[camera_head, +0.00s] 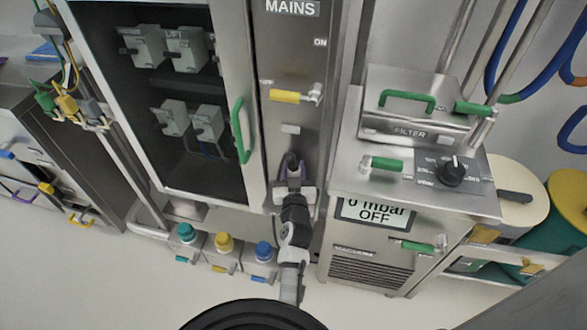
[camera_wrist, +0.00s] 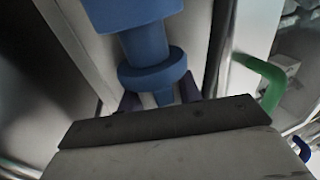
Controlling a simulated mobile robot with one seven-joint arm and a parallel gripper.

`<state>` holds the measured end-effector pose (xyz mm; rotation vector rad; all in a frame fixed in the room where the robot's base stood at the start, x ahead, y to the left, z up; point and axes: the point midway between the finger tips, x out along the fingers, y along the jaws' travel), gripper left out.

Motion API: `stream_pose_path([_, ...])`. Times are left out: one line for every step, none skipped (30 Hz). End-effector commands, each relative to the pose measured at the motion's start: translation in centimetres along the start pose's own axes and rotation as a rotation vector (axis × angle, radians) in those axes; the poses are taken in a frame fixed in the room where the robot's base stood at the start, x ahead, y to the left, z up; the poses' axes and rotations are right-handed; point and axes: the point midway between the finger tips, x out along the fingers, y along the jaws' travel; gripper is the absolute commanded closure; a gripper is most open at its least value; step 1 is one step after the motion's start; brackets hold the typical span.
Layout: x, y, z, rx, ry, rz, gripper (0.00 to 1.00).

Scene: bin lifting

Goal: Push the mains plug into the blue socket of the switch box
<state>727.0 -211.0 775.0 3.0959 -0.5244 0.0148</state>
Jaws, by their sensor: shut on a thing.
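My gripper (camera_head: 291,163) is low in front of the tall MAINS switch box (camera_head: 290,60), below its yellow-handled switch (camera_head: 287,96). In the wrist view its dark purple fingertips (camera_wrist: 160,98) are shut on the lower end of a blue flanged piece, seemingly the mains plug (camera_wrist: 155,76). A narrower blue neck and a wider blue block (camera_wrist: 130,12) continue above the flange. I cannot tell whether that block is the blue socket or part of the plug. In the head view the fingers and wrist hide the held piece and the spot in front of it.
Left of my gripper is a cabinet door with a green handle (camera_head: 240,130). Right is the vacuum unit (camera_head: 370,240) with its filter box (camera_head: 415,125). Teal, yellow and blue-topped units (camera_head: 264,251) stand low at left. Open floor lies at lower left.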

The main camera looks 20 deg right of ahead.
Motion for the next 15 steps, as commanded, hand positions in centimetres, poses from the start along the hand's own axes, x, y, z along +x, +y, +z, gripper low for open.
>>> stream_pose_path([-0.1, 0.1, 1.5, 0.005, -0.03, -0.003, 0.96])
stream_pose_path([-0.1, 0.1, 1.6, 0.005, -0.03, -0.003, 0.96])
stream_pose_path([-0.1, 0.1, 1.6, 0.005, -0.03, -0.003, 0.96])
stream_pose_path([-0.1, 0.0, 1.7, 0.005, -0.03, -0.003, 0.96])
stream_pose_path([-0.1, 0.0, 1.8, 0.005, -0.031, -0.003, 0.96])
stream_pose_path([-0.1, 0.0, 1.9, 0.005, -0.031, -0.003, 0.96])
stream_pose_path([-0.1, 0.0, 1.9, 0.005, -0.031, -0.003, 0.96])
stream_pose_path([-0.1, 0.0, 2.0, 0.005, -0.031, -0.003, 0.96])
stream_pose_path([-0.1, 0.0, 2.1, 0.005, -0.03, -0.003, 0.96])
stream_pose_path([-0.1, 0.0, 2.2, 0.005, -0.03, -0.003, 0.96])
stream_pose_path([-0.1, 0.0, 2.3, 0.005, -0.03, -0.003, 0.96])
stream_pose_path([-0.1, 0.0, 2.4, 0.005, -0.03, -0.003, 0.96])
stream_pose_path([-0.1, -0.1, 2.4, 0.005, -0.03, -0.003, 0.96])
stream_pose_path([-0.1, -0.1, 2.5, 0.005, -0.03, -0.003, 0.96])
stream_pose_path([-0.1, -0.1, 2.6, 0.005, -0.03, -0.003, 0.96])
